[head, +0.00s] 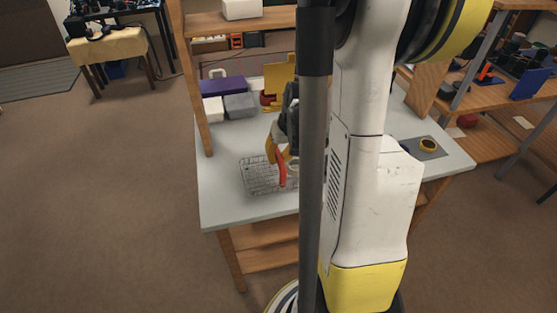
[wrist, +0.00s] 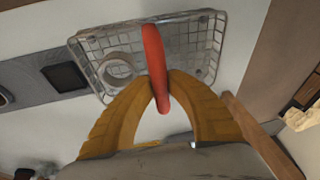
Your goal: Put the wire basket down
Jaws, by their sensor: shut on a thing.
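The wire basket (head: 258,180) is at the front part of the white worktable, left of my arm in the head view. Its mesh floor and rim also show in the wrist view (wrist: 190,35). A red bar (wrist: 154,55), which looks like the basket's handle, stands above the mesh; it also shows in the head view (head: 281,168). My gripper (wrist: 160,80) has its yellow fingers shut on this red bar. A pale ring (wrist: 117,70) lies in the basket. I cannot tell whether the basket's underside touches the table. My arm hides its right side in the head view.
The white worktable (head: 225,200) has bare surface left of and in front of the basket. Purple (head: 222,86) and grey (head: 240,106) boxes stand behind it. A grey mat (head: 423,150) with a yellow-black ring (head: 428,145) lies at the right. A wooden post (head: 197,90) rises at the left.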

